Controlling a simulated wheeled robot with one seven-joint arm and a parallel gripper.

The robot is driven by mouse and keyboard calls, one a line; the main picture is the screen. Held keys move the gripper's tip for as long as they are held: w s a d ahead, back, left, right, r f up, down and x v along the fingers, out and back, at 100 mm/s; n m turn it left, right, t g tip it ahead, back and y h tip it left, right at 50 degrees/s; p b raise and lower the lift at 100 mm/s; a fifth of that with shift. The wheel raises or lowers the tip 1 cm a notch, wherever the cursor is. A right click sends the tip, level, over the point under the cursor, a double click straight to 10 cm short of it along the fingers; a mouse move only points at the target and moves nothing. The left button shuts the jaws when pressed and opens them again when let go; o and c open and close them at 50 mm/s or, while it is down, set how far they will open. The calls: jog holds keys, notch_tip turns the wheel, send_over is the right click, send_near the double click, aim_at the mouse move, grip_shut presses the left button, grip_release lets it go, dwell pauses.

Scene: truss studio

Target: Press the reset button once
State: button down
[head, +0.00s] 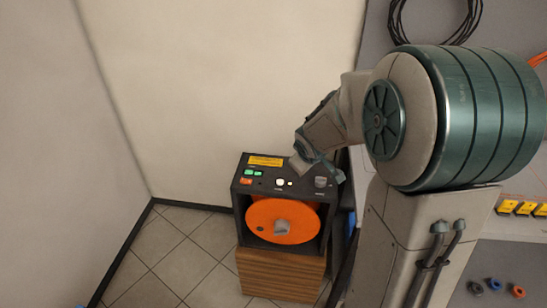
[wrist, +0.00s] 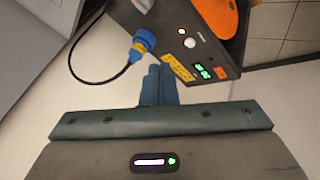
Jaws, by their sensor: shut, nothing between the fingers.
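A dark box (head: 240,215) with a sloped top panel stands low in the corner. The lettering is too small to read, so I cannot tell which one is reset. In the wrist view the white button (wrist: 189,43) lies beyond my gripper (wrist: 160,70), whose two fingers are together and empty. In the head view my gripper (head: 318,165) is near the panel's back edge, partly hidden; contact is unclear.
A large orange disc (head: 275,219) fills the box's front. The box sits on a wooden stand (head: 280,272). A blue and yellow plug (wrist: 143,42) with a black cable is near my fingers in the wrist view. Walls close off the back and left; tiled floor (head: 170,250) is clear.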

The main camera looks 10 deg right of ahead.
jog(key=w+f+n+y+p, duration=0.1)
jog(key=w+f+n+p, duration=0.15)
jog(key=w, duration=0.35)
jog(key=n+t+y+p, duration=0.2)
jog(key=n+y+p, duration=0.1)
jog(key=n+y, duration=0.15)
send_over(282, 183)
notch_tip(282, 183, down, 4)
jog(key=shift+f, duration=0.2)
notch_tip(282, 183, down, 9)
jog(key=b, duration=0.8)
jog(key=shift+r, duration=0.1)
jog(key=shift+b, duration=0.3)
dwell(0.7)
jog(key=shift+f, duration=0.4)
